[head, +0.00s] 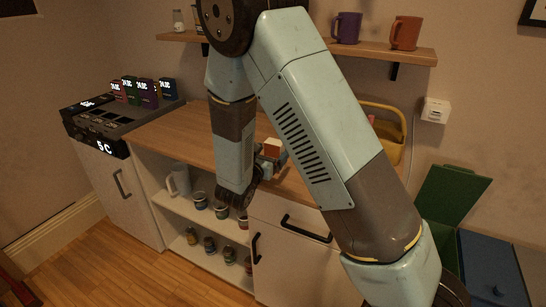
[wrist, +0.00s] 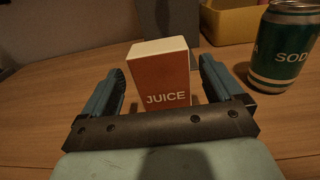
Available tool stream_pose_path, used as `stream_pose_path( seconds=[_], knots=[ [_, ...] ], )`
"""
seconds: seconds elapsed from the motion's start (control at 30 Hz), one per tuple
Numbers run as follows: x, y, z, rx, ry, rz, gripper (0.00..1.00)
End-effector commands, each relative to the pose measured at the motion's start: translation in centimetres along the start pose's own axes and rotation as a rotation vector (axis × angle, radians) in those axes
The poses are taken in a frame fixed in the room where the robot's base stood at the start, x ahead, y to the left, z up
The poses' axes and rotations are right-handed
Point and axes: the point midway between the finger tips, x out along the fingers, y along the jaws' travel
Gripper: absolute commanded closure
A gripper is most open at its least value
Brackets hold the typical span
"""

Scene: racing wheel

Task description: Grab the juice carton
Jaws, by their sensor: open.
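The juice carton (wrist: 162,78) is an orange-red box with a pale top and the word JUICE on its front. It stands upright on the wooden counter, between the two fingers of my gripper (wrist: 162,85) in the wrist view. My gripper is open, with a gap visible beside the carton on each side. In the head view a small orange box with a pale top (head: 272,146), likely the carton, shows beside my gripper (head: 262,160), partly hidden by my arm.
A green soda can (wrist: 284,48) stands right of the carton. A yellow container (wrist: 232,20) and a dark upright object (wrist: 167,18) are behind it. The counter (wrist: 40,95) is clear on the left. A shelf (head: 430,55) with mugs (head: 405,33) hangs above.

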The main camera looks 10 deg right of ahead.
Motion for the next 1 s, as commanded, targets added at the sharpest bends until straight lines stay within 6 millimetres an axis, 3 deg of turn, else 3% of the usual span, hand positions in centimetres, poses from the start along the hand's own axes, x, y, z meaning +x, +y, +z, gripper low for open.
stream_pose_path(
  seconds=[0.3,0.6,1.0],
  knots=[
    [4.1,-0.1,0.0,0.000,0.000,-0.003,0.06],
    [4.7,-0.1,0.0,0.000,0.001,-0.002,0.07],
    [4.7,-0.1,0.0,0.000,0.000,-0.002,0.46]
  ],
)
